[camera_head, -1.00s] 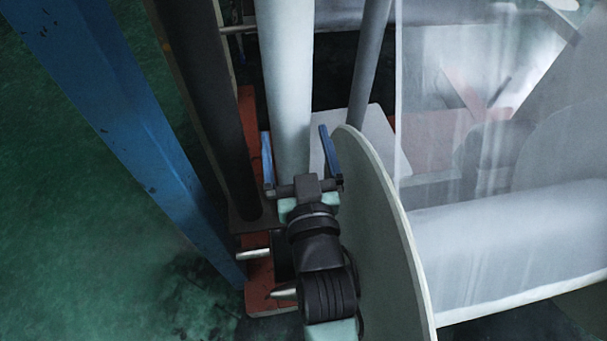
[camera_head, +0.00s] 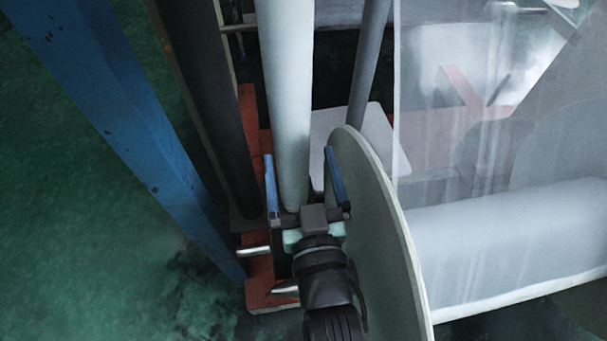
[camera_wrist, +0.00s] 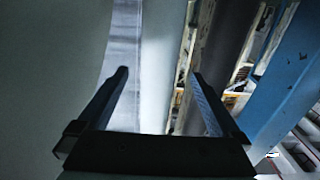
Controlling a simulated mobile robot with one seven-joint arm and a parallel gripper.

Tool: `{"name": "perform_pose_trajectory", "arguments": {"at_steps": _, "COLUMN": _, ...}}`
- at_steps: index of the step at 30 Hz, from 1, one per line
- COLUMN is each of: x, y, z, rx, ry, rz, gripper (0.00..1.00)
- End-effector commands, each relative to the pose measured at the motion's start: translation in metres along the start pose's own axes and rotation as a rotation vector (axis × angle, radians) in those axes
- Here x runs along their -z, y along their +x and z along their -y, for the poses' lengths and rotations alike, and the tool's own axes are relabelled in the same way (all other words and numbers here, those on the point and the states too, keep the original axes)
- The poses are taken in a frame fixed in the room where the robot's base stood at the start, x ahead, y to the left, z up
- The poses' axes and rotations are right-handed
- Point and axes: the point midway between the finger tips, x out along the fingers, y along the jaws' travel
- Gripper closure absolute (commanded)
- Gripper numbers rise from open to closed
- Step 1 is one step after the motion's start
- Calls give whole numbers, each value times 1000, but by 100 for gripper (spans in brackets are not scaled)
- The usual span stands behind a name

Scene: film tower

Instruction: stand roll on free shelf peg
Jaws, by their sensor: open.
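A tall white roll (camera_head: 287,90) stands upright, its lower end near the red shelf base (camera_head: 262,292). My gripper (camera_head: 299,154) is open, its blue fingers to either side of the roll's lower part in the head view. In the wrist view my gripper (camera_wrist: 159,76) is also open, with a pale upright surface (camera_wrist: 160,50) beyond the fingertips, probably the white roll. I cannot tell whether the fingers touch it. Two silver pegs, an upper one (camera_head: 253,251) and a lower one (camera_head: 285,290), show bare at the shelf base. A dark roll (camera_head: 205,90) stands left of the white roll.
A large pale disc (camera_head: 375,230) is close along the gripper's right side. A blue post (camera_head: 120,120) slants at the left. A thin grey post (camera_head: 371,60) is behind right. Film (camera_head: 450,110) and a wide horizontal film roll (camera_head: 510,240) fill the right. Green floor is open at far left.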

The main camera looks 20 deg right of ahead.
Motion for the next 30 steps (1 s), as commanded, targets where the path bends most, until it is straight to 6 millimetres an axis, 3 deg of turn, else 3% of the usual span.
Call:
{"name": "perform_pose_trajectory", "arguments": {"at_steps": 15, "x": 0, "y": -23, "z": 0, "rx": 0, "ry": 0, "rz": 2, "gripper": 0}}
{"name": "perform_pose_trajectory", "arguments": {"at_steps": 30, "x": 0, "y": -24, "z": 0, "rx": 0, "ry": 0, "rz": 0, "gripper": 0}}
